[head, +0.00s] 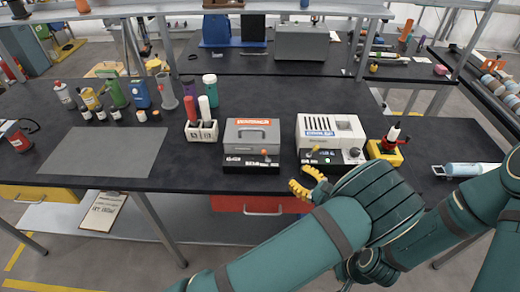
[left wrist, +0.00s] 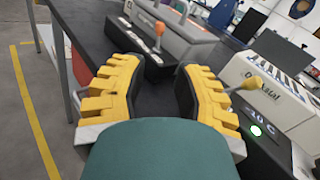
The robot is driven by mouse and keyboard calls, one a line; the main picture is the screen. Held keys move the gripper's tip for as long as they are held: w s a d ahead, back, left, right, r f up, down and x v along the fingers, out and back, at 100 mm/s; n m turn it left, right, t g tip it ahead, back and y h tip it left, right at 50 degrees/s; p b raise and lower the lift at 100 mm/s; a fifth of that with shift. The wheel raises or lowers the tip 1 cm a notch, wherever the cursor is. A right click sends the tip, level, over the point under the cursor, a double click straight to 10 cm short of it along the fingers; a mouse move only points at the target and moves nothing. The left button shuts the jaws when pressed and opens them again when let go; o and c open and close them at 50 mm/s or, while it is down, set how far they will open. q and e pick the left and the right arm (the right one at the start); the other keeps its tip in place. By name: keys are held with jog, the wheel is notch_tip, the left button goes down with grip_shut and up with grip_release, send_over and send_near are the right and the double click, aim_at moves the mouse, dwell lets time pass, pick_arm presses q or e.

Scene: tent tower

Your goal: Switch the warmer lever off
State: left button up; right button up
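A grey box with an orange-red label (head: 252,136), which looks like the warmer, stands near the table's front edge. Its black base carries a small orange-knobbed lever (head: 264,152). In the left wrist view this lever (left wrist: 158,36) stands up beyond the fingers, left of centre. A white device (head: 330,132) stands to its right, with a yellow-knobbed lever (left wrist: 250,84). My left gripper (head: 305,186) is at the table's front edge, between the two devices and nearer than both. In the left wrist view it (left wrist: 160,85) is open and empty, touching neither lever. My right gripper is not in view.
A white holder with red and white handles (head: 201,128) stands left of the grey box. A yellow stand (head: 385,152) is right of the white device. A grey mat (head: 103,152) lies at left, with several bottles behind. A red drawer (head: 250,204) is below the table.

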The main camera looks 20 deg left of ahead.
aim_at(266, 162)
pick_arm(q)
jog(key=x, duration=1.3)
jog(key=shift+w+a, duration=0.25)
jog(key=shift+a, duration=0.05)
grip_shut()
